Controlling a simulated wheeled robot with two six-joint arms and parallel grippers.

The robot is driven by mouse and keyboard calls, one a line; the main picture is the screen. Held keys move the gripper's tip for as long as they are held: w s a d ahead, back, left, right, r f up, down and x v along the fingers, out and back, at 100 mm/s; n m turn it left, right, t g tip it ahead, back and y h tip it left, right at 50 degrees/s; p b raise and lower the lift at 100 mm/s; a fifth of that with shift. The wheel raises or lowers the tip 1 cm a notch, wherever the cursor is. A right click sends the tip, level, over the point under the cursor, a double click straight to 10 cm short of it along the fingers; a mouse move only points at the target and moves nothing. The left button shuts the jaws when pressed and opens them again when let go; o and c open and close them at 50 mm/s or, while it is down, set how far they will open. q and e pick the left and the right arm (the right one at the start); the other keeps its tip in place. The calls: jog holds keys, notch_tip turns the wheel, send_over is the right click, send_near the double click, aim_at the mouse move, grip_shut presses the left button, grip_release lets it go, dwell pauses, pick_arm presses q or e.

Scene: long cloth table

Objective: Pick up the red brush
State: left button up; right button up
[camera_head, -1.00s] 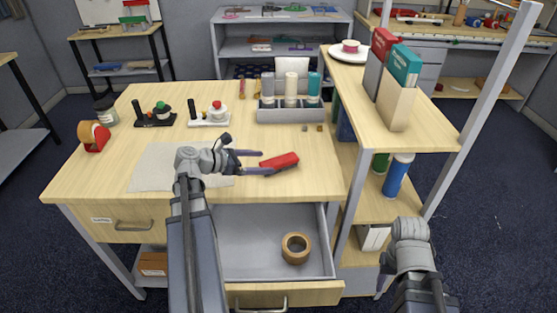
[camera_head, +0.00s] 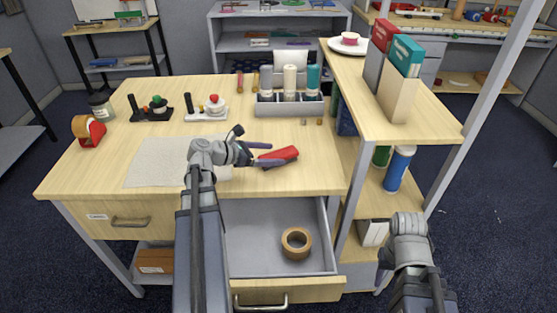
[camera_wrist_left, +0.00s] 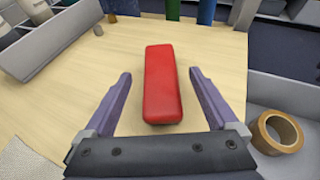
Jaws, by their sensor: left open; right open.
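The red brush (camera_head: 279,154) lies on the wooden table, right of the cloth and behind the open drawer. In the left wrist view the red brush (camera_wrist_left: 162,84) is a red block with rounded edges, and its near end lies between the open fingers. My left gripper (camera_head: 265,155) is open at the brush's left end, with one finger on each side of it. In the left wrist view the left gripper (camera_wrist_left: 160,98) shows clear gaps between both fingers and the brush. My right arm (camera_head: 410,250) shows at lower right, but its gripper fingers cannot be made out.
An open drawer (camera_head: 245,240) below the table edge holds a tape roll (camera_head: 296,242). A grey holder (camera_head: 288,107) with bottles stands behind the brush. A pale cloth (camera_head: 155,165) lies at left. A shelf (camera_head: 410,130) with books (camera_head: 399,75) stands at right.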

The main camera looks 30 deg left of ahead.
aim_at(277, 154)
pick_arm(q)
jog(key=b+x, duration=0.1)
jog(key=x, duration=0.2)
jog(key=shift+d+f, duration=0.1)
grip_shut()
dwell(0.6)
